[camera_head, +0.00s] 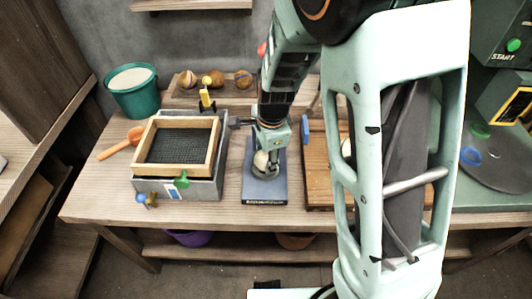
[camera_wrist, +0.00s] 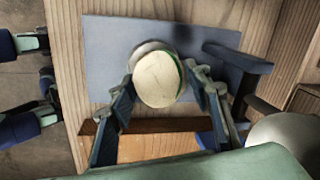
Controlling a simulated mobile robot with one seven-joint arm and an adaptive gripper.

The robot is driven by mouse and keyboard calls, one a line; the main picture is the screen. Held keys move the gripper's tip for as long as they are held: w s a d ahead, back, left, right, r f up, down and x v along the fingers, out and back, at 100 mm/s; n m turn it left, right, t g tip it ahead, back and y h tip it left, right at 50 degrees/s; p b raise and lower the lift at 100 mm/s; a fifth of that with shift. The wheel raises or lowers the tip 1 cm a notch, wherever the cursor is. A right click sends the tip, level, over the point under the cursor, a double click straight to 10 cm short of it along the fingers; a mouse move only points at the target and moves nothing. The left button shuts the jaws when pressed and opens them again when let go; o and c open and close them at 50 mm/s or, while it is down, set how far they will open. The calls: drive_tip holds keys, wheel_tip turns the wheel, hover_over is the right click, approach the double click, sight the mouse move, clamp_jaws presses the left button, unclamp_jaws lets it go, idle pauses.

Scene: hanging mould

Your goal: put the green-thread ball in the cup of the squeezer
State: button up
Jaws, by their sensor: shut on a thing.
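The pale ball with a green thread line (camera_wrist: 158,80) sits between the two fingers of my gripper (camera_wrist: 159,85), which is shut on it. In the head view, my gripper (camera_head: 266,146) points down over the squeezer, with the ball (camera_head: 261,158) low between its fingers. The squeezer has a flat blue-grey base (camera_head: 265,193) and a dark lever arm (camera_wrist: 238,57) at its side in the wrist view. A grey round cup rim (camera_wrist: 148,47) shows behind the ball. The ball hides most of the cup, and I cannot tell whether it touches the cup.
A wooden-framed mesh screen (camera_head: 178,144) on a grey box stands left of the squeezer. A slatted wooden board (camera_head: 320,170) lies close on the right. An orange scoop (camera_head: 120,143) lies left.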

drive_tip(key=shift+f, duration=0.5)
drive_tip(key=shift+f, duration=0.15)
drive_tip(key=o, duration=1.3)
